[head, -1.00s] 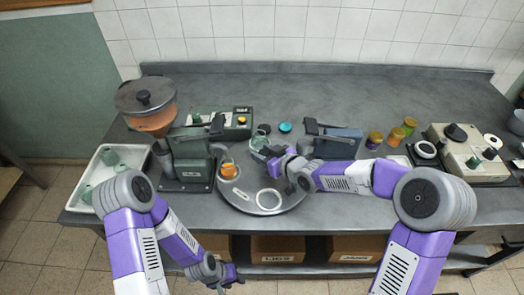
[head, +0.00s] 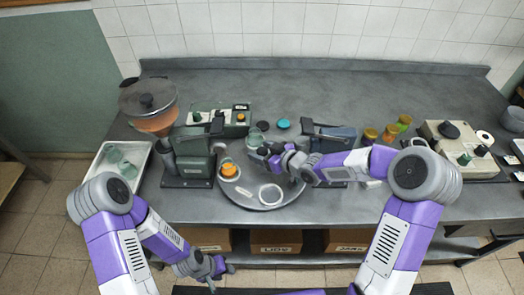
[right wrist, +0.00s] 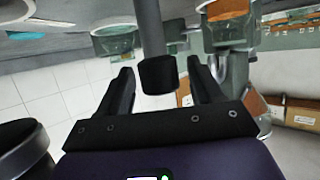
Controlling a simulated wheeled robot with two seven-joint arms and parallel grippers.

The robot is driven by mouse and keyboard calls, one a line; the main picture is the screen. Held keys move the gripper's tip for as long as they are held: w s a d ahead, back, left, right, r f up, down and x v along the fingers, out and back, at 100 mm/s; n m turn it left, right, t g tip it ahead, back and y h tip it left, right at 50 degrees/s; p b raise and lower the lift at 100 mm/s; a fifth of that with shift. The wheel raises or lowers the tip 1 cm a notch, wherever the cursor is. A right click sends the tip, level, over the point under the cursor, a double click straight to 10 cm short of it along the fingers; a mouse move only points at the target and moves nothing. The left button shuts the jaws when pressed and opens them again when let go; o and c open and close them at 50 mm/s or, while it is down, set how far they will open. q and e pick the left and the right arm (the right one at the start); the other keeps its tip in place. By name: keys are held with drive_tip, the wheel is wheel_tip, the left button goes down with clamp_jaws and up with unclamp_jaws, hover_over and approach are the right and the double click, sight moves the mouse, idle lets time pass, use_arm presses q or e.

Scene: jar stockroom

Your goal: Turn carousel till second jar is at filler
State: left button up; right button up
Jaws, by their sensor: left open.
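The grey round carousel (head: 243,203) sits at the bench's front. A jar with orange contents (head: 229,169) stands on its left side, beside the green filler (head: 188,160) with its hopper (head: 148,105). A clear jar (head: 254,137) stands toward the carousel's back. A pale ring (head: 271,195) shows at its front right. My right gripper (head: 272,158) is over the carousel. In the right wrist view its fingers stand apart on either side of a black knob (right wrist: 158,75), with slight gaps showing. My left gripper (head: 217,274) is open and empty, low in front of the bench.
A dark blue-grey device (head: 335,140) stands right of the carousel. Several filled jars (head: 370,135) stand to the right. A white tray (head: 103,176) with glass jars is at left.

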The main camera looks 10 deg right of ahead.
drive_tip(key=p+v, duration=0.1)
drive_tip(key=v, duration=0.5)
drive_tip(key=shift+s+d+r+p, duration=0.15)
drive_tip(key=shift+d+r+p, duration=0.05)
drive_tip(key=shift+p, duration=0.2)
drive_tip(key=shift+s+d+r, duration=0.1)
drive_tip(key=shift+s+d, duration=0.2)
drive_tip(key=shift+s, duration=0.1)
